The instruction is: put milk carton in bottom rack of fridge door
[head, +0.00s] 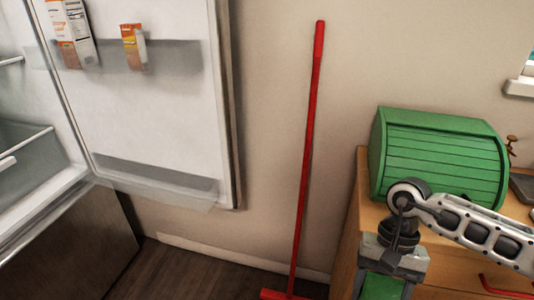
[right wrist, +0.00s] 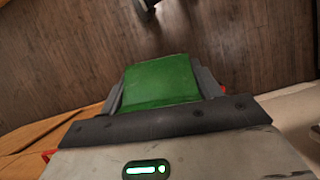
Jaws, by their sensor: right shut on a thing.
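My right gripper (head: 385,280) is in the lower right of the head view, pointing down beside the wooden counter. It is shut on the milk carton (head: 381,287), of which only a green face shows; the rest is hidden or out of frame. In the right wrist view the green carton (right wrist: 160,82) sits between both fingers, above the dark wood floor. The fridge door (head: 150,110) stands open at the left. Its bottom rack (head: 155,182) is a clear bin that looks empty. The carton is well to the right of it. My left gripper is not in view.
Two orange-and-white cartons, a tall one (head: 70,35) and a small one (head: 133,46), stand in the upper door rack (head: 105,58). A red broom (head: 305,150) leans on the wall between door and counter (head: 345,225). A green bread box (head: 440,155) stands on the counter.

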